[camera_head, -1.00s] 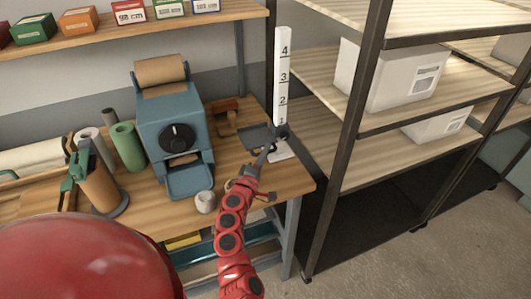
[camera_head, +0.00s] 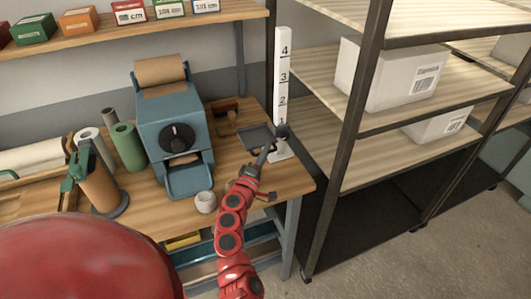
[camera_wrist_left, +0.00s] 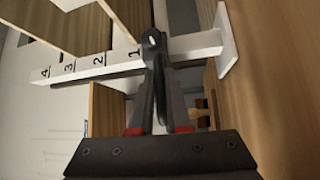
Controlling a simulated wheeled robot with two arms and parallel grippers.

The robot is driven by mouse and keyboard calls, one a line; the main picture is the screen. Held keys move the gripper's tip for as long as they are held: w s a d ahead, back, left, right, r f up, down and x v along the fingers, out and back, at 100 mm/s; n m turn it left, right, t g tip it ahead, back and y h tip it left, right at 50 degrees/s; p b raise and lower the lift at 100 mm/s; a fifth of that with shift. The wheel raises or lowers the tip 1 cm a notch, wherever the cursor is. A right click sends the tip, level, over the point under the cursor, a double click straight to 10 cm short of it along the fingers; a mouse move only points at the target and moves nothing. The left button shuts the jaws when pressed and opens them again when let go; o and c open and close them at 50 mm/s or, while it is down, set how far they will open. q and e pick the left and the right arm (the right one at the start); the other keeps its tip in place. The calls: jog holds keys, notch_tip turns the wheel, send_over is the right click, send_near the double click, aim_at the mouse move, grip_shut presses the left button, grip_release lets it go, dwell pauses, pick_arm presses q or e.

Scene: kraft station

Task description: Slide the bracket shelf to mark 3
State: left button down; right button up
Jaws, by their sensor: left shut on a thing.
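The white upright post (camera_head: 283,75) carries marks 1 to 4 and stands on a white foot at the bench's right back. The dark grey bracket shelf (camera_head: 254,137) is low on this post, just below mark 1. My left gripper (camera_head: 278,136) is shut on the shelf's dark knob (camera_head: 283,130) at the post. The left wrist view shows my left gripper (camera_wrist_left: 152,50) closed at the knob (camera_wrist_left: 151,38), beside mark 1 on the post (camera_wrist_left: 90,67). The fingers hide part of the post there. My right gripper is out of view.
A blue machine (camera_head: 170,120) with a tray stands left of the post on the wooden bench. A white roll (camera_head: 205,202) and a green roll (camera_head: 126,146) stand near it. A rack (camera_head: 345,130) with white boxes rises close on the right.

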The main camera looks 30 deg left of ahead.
pick_arm(q)
notch_tip(320, 180, up, 16)
jog(key=p, duration=0.9)
jog(key=c, duration=0.9)
grip_release()
jog(key=s, duration=0.5)
jog(key=s+d+f+b, duration=0.1)
jog(key=s, duration=0.5)
jog(key=s+d+f, duration=0.1)
jog(key=s, duration=0.5)
jog(key=shift+s+f+b, duration=0.1)
jog(key=shift+b, duration=0.3)
